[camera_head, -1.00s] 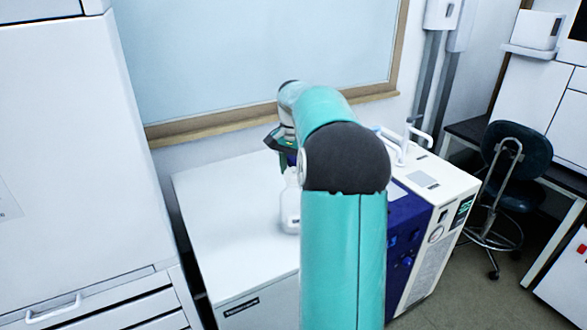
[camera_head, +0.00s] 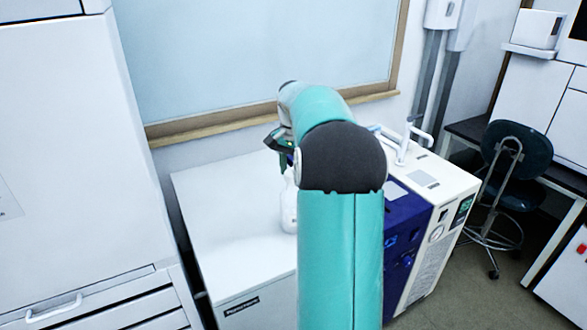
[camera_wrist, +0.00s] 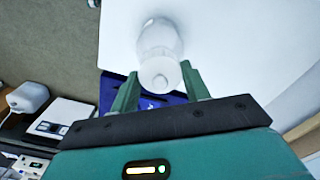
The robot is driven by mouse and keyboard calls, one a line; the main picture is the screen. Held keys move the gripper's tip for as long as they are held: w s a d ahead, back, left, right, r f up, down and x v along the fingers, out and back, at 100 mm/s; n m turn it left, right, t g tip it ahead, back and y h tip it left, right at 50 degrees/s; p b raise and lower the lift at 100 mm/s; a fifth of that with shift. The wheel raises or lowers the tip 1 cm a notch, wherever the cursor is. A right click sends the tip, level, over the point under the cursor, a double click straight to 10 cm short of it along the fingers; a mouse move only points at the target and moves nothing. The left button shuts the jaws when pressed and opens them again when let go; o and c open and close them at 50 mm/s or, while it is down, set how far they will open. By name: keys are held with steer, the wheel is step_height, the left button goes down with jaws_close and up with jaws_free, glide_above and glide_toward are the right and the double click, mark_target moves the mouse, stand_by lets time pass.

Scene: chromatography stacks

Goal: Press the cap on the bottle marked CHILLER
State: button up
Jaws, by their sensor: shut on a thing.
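A white bottle (camera_head: 289,212) stands upright on the white cabinet top, partly hidden behind my arm. Any marking on it is too small to read. In the wrist view the bottle (camera_wrist: 159,40) is seen from above, with a pale round cap (camera_wrist: 160,74) at its near end, a small nub in its middle. My gripper (camera_wrist: 160,84) has one green finger on each side of the cap and is shut on it. The cap is over the bottle's neck; I cannot tell whether it is fully seated. In the head view my gripper (camera_head: 284,148) is just above the bottle, mostly hidden by my arm.
The white cabinet top (camera_head: 225,215) is clear left of the bottle. A blue and white machine (camera_head: 440,210) with pipes on top stands right of it. A window ledge (camera_head: 215,127) runs behind. A dark chair (camera_head: 513,150) stands at the right.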

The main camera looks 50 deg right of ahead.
stand_by(0.4)
steer(key=o, duration=1)
steer(key=shift+o, duration=0.6)
steer(key=o, duration=0.4)
steer(key=shift+c, duration=0.2)
steer(key=shift+r, duration=3.5)
steer(key=shift+c, duration=0.4)
jaws_close()
